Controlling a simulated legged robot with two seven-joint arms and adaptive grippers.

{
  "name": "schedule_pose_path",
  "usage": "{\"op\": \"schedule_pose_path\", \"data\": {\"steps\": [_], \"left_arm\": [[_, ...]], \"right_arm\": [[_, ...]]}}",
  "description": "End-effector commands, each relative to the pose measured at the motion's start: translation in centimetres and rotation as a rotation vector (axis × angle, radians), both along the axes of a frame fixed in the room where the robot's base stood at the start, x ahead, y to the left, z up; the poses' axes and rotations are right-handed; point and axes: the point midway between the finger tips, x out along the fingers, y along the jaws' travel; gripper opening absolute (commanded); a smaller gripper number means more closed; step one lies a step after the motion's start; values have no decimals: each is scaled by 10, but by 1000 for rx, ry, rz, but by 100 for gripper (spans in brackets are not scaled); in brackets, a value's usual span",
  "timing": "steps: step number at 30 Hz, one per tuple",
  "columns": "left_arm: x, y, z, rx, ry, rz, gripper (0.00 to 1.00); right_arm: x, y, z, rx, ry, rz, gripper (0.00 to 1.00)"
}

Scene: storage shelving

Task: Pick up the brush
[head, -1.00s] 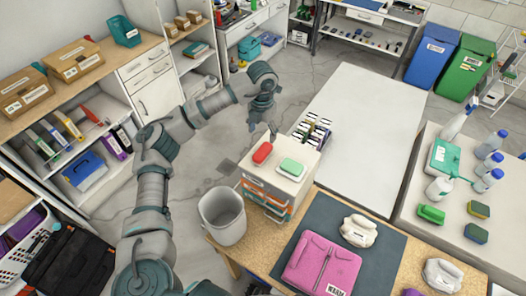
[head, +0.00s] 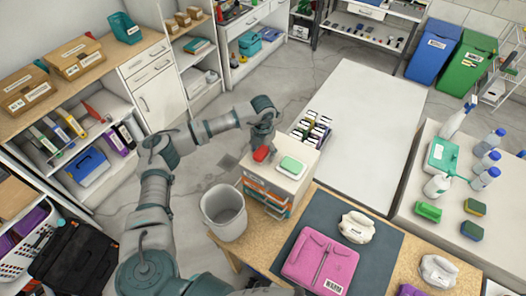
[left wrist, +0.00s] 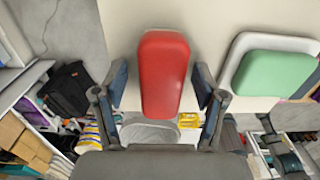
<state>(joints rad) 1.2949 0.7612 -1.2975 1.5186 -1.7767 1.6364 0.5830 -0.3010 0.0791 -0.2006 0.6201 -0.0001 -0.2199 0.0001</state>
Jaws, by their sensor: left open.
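The red item, which I take for the brush, (head: 261,154) lies on top of a small drawer unit (head: 291,180) in the head view. It fills the middle of the left wrist view (left wrist: 164,72) as a long rounded red block; no bristles show. My left gripper (head: 264,142) is directly above it, pointing down. In the left wrist view its two open fingers (left wrist: 160,88) stand on either side of the red item, with a gap on each side. I cannot tell how far the fingertips are above the top. My right gripper is not in view.
A green-topped white block (head: 291,165) lies close to the right of the red item. Dark upright cases (head: 311,130) stand behind. A grey bin (head: 224,212) is in front left.

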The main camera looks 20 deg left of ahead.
Motion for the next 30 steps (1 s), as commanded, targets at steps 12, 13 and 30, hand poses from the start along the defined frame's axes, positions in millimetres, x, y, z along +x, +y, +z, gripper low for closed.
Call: {"op": "schedule_pose_path", "data": {"steps": [12,13,30], "left_arm": [[0,0,0,0,0,0,0],[0,0,0,0,0,0,0],[-11,-7,35,0,0,-6,0]], "right_arm": [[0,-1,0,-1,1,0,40],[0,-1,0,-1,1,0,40],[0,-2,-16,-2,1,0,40]]}}
